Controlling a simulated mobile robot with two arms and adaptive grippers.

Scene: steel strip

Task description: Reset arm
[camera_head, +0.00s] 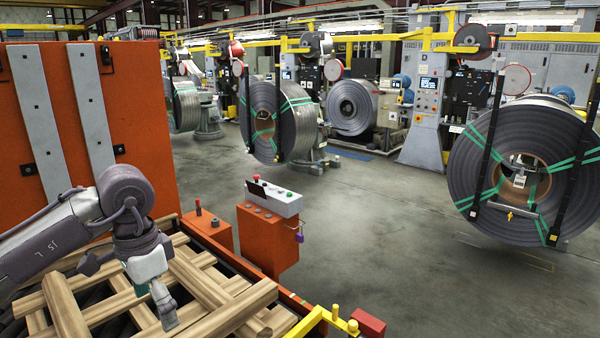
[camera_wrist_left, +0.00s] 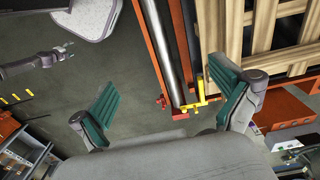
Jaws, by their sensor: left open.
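My left arm comes in from the left in the head view. Its gripper (camera_head: 158,300) hangs pointing down over wooden slats (camera_head: 205,285), and the gap to the wood cannot be judged. In the left wrist view the two green-padded fingers of this gripper (camera_wrist_left: 165,98) stand wide apart with nothing between them. A second grey arm, which looks like my right one, shows small at the upper left of the left wrist view, with its gripper (camera_wrist_left: 66,48) too small to read. It is not in the head view.
An orange panel (camera_head: 150,110) with grey strips stands behind the left arm. An orange control pedestal (camera_head: 268,240) and a yellow bracket (camera_head: 318,318) stand by the slatted bed. Large steel coils (camera_head: 520,125) hang beyond. The grey floor (camera_head: 390,230) between is clear.

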